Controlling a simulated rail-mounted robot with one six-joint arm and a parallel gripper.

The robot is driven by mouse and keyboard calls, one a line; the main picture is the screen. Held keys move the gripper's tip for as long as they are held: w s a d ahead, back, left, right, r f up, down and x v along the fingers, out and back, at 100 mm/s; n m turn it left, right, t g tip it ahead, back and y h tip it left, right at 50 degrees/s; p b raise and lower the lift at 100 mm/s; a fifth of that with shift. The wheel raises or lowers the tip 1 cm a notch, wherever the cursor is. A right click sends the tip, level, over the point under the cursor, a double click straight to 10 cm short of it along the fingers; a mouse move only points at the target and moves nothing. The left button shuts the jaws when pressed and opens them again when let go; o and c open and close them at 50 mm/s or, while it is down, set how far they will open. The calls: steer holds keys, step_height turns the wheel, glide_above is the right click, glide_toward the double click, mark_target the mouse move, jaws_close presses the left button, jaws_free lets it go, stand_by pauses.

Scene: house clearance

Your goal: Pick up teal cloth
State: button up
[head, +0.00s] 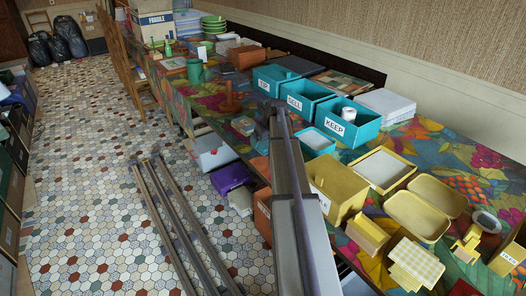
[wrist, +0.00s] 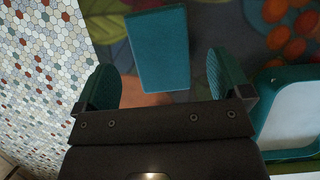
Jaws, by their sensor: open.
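A flat-sided teal rectangle (wrist: 158,50) lies on the patterned tablecloth in the wrist view, just beyond my fingertips. It may be the folded teal cloth; I cannot tell its material. What seems to be the same item (head: 243,125) shows small near the table's front edge in the head view, left of my arm's end. My gripper (wrist: 164,78) is open and empty, its two teal-padded fingers on either side of the rectangle's near end. It does not visibly touch it. In the head view my gripper is mostly hidden by my arm.
A teal tray with a white inside (wrist: 290,125) is close to my right finger. Teal bins marked TIP (head: 270,86), SELL (head: 300,104) and KEEP (head: 340,125) stand behind. A terracotta peg stand (head: 230,104) is to the left. Yellow boxes (head: 340,185) crowd the right.

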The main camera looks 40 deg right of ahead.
mark_target(263, 142)
steer(key=b+x, duration=0.2)
steer(key=x, duration=0.1)
steer(key=shift+d+f, duration=0.1)
steer(key=shift+f, duration=0.25)
steer(key=shift+r, duration=0.25)
steer(key=shift+f, duration=0.25)
steer(key=c, duration=1)
step_height(263, 142, up, 11)
steer(key=p, duration=1)
steer(key=shift+f+p, duration=0.2)
steer(key=shift+p, duration=0.1)
